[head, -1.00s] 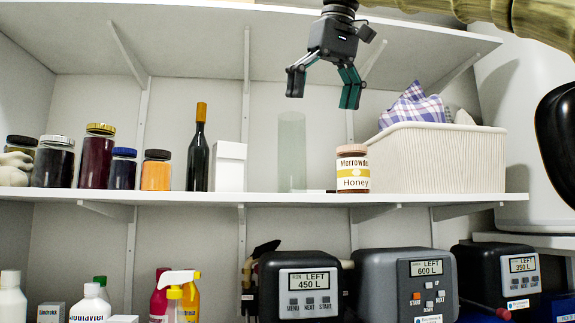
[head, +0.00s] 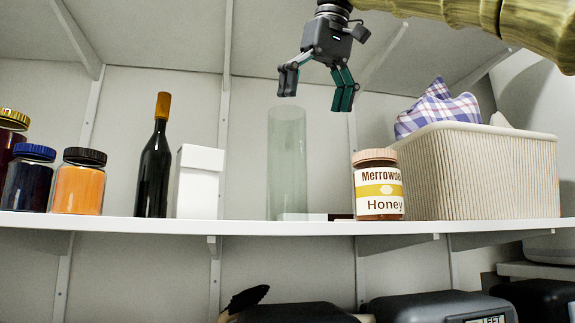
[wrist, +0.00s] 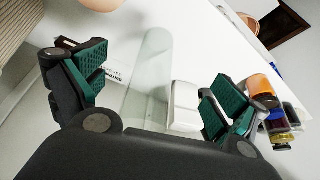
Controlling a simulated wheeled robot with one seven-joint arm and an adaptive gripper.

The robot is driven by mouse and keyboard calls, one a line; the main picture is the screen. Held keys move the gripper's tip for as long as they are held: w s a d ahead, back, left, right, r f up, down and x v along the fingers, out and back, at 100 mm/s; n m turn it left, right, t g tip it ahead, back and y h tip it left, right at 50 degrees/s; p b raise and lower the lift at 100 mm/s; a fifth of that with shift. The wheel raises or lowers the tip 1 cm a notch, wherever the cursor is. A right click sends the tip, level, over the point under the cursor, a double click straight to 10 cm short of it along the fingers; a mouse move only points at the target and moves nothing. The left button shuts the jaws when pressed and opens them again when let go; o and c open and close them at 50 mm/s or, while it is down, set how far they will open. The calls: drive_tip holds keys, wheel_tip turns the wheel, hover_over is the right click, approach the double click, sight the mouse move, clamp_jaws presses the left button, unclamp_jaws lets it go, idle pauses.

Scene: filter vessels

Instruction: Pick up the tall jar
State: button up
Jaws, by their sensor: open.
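The tall jar (head: 287,165) is a clear, faintly greenish glass cylinder standing upright on the shelf. It stands between the white box and the honey jar. My gripper (head: 316,97) is open and empty, with its fingertips near the height of the jar's rim and a little to its right in the head view. In the wrist view the tall jar (wrist: 150,75) shows between the two spread fingers of my gripper (wrist: 160,92). I cannot tell how far the fingers are from the glass.
The honey jar (head: 378,187) and a ribbed basket (head: 480,175) with checked cloth stand right of the tall jar. A white box (head: 199,182), a dark bottle (head: 154,165) and several lidded jars stand left. The shelf edge (head: 290,228) runs in front; sloping brackets are above.

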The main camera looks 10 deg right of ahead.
sight(297, 111)
drive_tip(key=w+p, duration=0.1)
drive_tip(key=w, duration=0.1)
drive_tip(key=w+a+p, duration=0.1)
drive_tip(key=w+p, duration=0.1)
drive_tip(key=shift+w+a+r, duration=0.1)
drive_tip(key=shift+w+a, duration=0.05)
drive_tip(key=shift+w, duration=0.15)
drive_tip(key=shift+w+a+f+p, duration=0.2)
drive_tip(key=shift+w+a+p, duration=0.2)
drive_tip(key=shift+w+p, duration=0.35)
drive_tip(key=shift+w+r+p, duration=0.15)
drive_tip(key=shift+w+p, duration=0.25)
drive_tip(key=shift+w+a+p, duration=0.2)
drive_tip(key=shift+w+p, duration=0.1)
drive_tip(key=shift+w, duration=0.2)
drive_tip(key=shift+w+a+p, duration=0.15)
drive_tip(key=shift+w+p, duration=0.15)
drive_tip(key=shift+w, duration=0.15)
drive_tip(key=shift+x, duration=1.15)
drive_tip(key=shift+d+f, duration=0.1)
drive_tip(key=shift+f, duration=0.35)
drive_tip(key=shift+w+a, duration=0.2)
drive_tip(key=shift+w, duration=0.05)
drive_tip(key=shift+c, duration=1)
drive_tip(key=c, duration=0.3)
drive_tip(key=shift+s, duration=0.15)
drive_tip(key=c, duration=1.3)
